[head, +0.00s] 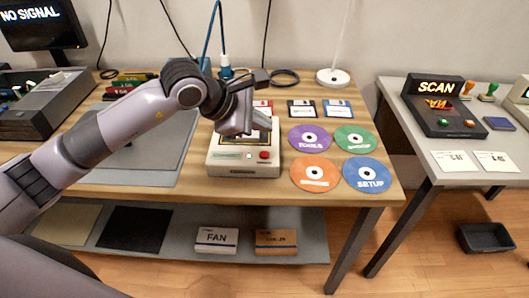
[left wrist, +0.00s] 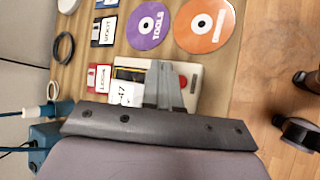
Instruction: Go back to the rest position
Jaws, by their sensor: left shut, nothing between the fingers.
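My left arm (head: 130,122) reaches in from the left over the wooden table (head: 388,193). My left gripper (head: 247,122) hangs just above a cream box-shaped device (head: 243,168) with a red button on its front. The gripper's fingers are together and hold nothing; they also show in the left wrist view (left wrist: 165,90), over the same device (left wrist: 195,85). A small white label reading "47" (left wrist: 125,93) lies by the fingers on the device's top. I cannot tell whether the fingers touch the device. My right gripper is not in view.
Several discs, such as the purple one (head: 310,138), and floppy disks (head: 301,109) lie right of the device. A grey mat (head: 165,165) lies left. A lower shelf holds a FAN box (head: 216,240). A second table with a SCAN unit (head: 439,106) stands right.

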